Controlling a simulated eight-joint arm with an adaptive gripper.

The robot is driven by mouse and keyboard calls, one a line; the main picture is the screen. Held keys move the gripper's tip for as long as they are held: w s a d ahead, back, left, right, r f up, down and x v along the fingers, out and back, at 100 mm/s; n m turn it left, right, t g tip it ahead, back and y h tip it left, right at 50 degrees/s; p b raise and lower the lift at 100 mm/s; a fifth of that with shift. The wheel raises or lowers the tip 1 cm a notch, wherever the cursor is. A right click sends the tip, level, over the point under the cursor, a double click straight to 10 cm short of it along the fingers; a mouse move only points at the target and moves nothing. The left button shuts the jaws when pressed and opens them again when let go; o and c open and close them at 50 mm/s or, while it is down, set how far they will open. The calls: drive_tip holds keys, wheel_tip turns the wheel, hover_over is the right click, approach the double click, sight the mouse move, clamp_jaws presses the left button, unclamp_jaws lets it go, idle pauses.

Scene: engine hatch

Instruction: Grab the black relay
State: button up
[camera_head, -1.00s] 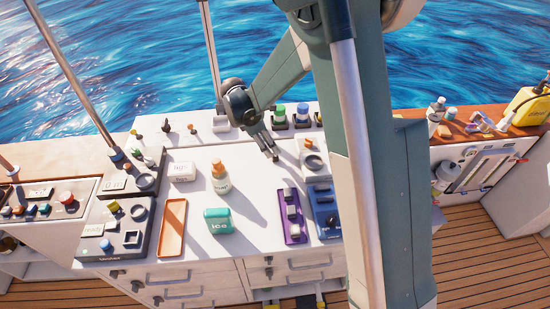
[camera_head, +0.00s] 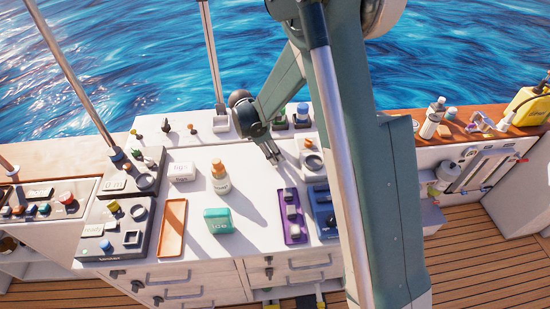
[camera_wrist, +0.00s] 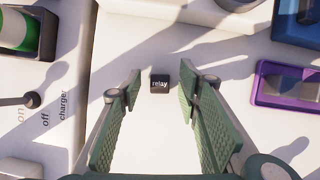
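The black relay (camera_wrist: 160,84) is a small dark block with the white word "relay" on top. In the wrist view it lies on the white counter, centred ahead of my gripper (camera_wrist: 160,88). My gripper's two green-padded fingers are spread wide, one to each side of the relay's line, with nothing held between them. In the head view my gripper (camera_head: 273,160) points down over the back right of the white counter (camera_head: 245,215). I cannot make out the relay in the head view.
A purple tray (camera_wrist: 262,91) with grey blocks lies right of the relay. A raised panel (camera_wrist: 75,60) marked "charger" is to the left. In the head view stand a white bottle (camera_head: 220,184), a teal ice box (camera_head: 218,221) and an orange tray (camera_head: 173,229).

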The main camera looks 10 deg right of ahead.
drive_tip(key=c, duration=1)
drive_tip(key=shift+o, duration=0.2)
drive_tip(key=shift+r, duration=0.1)
wheel_tip(320, 180, up, 10)
idle(0.3)
idle(0.5)
